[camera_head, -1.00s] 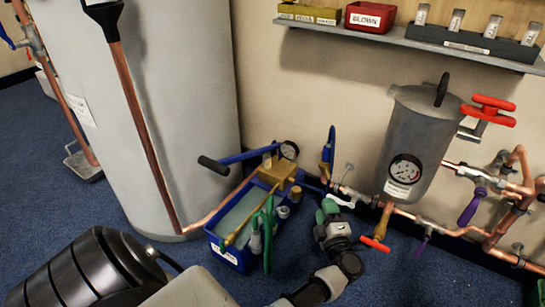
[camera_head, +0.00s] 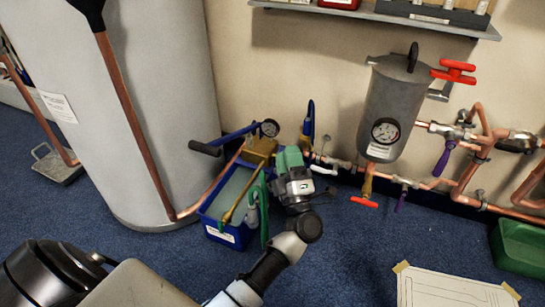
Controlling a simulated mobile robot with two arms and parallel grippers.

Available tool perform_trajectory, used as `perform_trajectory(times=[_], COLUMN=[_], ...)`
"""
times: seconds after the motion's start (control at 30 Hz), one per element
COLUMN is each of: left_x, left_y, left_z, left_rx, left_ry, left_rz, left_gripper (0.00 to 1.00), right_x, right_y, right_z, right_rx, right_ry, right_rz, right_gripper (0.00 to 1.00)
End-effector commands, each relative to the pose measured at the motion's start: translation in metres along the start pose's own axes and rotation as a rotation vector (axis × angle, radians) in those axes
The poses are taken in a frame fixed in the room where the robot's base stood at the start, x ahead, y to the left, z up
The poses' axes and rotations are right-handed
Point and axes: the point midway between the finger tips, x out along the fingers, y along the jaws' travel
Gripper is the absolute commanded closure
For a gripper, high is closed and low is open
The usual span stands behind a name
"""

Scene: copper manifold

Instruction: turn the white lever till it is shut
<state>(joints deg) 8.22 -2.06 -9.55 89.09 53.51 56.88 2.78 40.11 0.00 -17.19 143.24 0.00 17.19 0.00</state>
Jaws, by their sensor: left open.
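The white lever (camera_head: 323,170) sits low on the copper pipework, just left of the grey vessel and close to the wall. It appears to lie roughly along the pipe, but it is small and its exact angle is hard to tell. My left gripper (camera_head: 289,158), with green finger parts, is to the left of the lever, beside the blue tub. It is open and appears apart from the lever, with nothing seen between its fingers. It hides part of the pipe to the left of the lever. My right gripper is out of view.
The blue tub (camera_head: 208,228) with a hand pump (camera_head: 262,150) stands left of my gripper. The grey vessel (camera_head: 390,108) with a gauge, red handles and purple levers (camera_head: 442,162) is to the right. A green tray (camera_head: 520,247) and paper sheet (camera_head: 450,290) lie lower right.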

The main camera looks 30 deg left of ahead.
Motion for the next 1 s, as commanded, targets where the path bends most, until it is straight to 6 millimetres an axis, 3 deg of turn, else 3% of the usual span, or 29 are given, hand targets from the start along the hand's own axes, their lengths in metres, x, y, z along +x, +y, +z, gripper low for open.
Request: perform_trajectory(times=[0.2, 0.67, 0.77, 1.0], left_x=[0.006, 0.007, 0.007, -0.004], left_y=[0.018, 0.026, 0.047, 0.147], left_z=[-0.002, -0.004, -0.015, -0.068], left_rx=[-0.005, -0.001, 0.018, 0.114], left_ry=[-0.001, 0.000, 0.000, 0.014], left_rz=[0.052, 0.073, 0.125, 0.390], left_gripper=[0.55, 0.55, 0.55, 0.55], right_x=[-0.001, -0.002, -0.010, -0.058], right_y=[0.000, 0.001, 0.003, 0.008], right_z=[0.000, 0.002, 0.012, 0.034], right_rx=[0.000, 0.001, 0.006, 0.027], right_ry=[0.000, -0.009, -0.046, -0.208], right_rz=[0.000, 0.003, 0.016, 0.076], right_gripper=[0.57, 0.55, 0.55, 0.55])
